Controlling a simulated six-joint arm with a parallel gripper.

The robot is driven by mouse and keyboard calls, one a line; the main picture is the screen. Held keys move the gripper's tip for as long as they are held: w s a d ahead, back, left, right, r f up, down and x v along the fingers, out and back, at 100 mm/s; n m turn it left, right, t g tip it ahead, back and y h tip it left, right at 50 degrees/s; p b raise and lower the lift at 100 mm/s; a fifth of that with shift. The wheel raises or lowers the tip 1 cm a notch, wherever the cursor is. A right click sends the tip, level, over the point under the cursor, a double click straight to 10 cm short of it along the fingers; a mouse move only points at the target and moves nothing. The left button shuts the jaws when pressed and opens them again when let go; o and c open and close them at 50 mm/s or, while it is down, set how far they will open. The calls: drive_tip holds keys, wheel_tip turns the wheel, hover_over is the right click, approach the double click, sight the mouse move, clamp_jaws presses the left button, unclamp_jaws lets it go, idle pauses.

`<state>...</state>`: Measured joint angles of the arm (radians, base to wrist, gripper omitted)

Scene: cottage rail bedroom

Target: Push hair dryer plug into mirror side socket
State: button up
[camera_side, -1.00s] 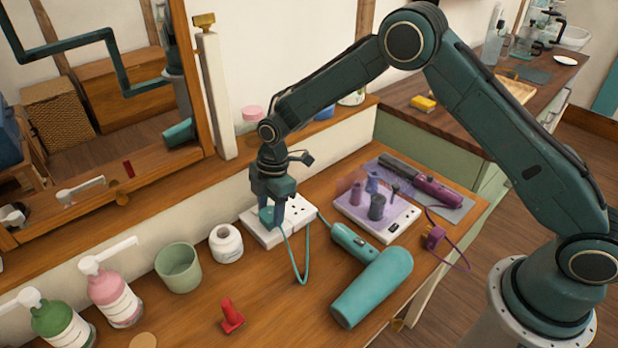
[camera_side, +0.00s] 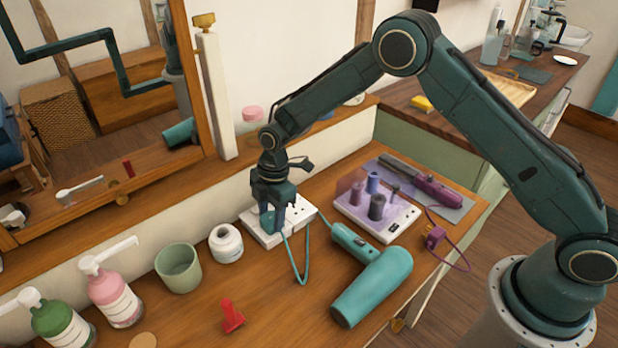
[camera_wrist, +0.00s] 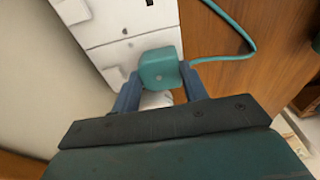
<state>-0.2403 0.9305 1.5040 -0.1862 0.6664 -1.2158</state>
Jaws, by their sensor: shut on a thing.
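The teal hair dryer (camera_side: 372,288) lies on the wooden table, its cord looping left to its teal plug. My gripper (camera_side: 271,222) is shut on the plug (camera_wrist: 160,70), over the left end of the white socket block (camera_side: 302,212). In the wrist view the plug sits between my two blue fingers, over the lower part of the white socket block (camera_wrist: 118,20). The plug's pins are hidden, so I cannot tell whether they are in the holes. The right socket face shows open holes.
A heated roller set (camera_side: 376,212) and a purple straightener (camera_side: 436,190) with a purple plug (camera_side: 434,236) lie to the right. A white jar (camera_side: 226,243), a green cup (camera_side: 179,268), pump bottles (camera_side: 112,296) and a red clip (camera_side: 232,316) stand left and in front. The mirror (camera_side: 100,110) is behind.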

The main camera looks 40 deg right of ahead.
drive_tip(key=shift+f, duration=0.2)
drive_tip(key=o, duration=1.1)
drive_tip(key=shift+c, duration=0.2)
drive_tip(key=shift+r, duration=0.15)
wheel_tip(320, 180, up, 13)
drive_tip(key=d, duration=0.2)
drive_tip(key=shift+r, duration=0.2)
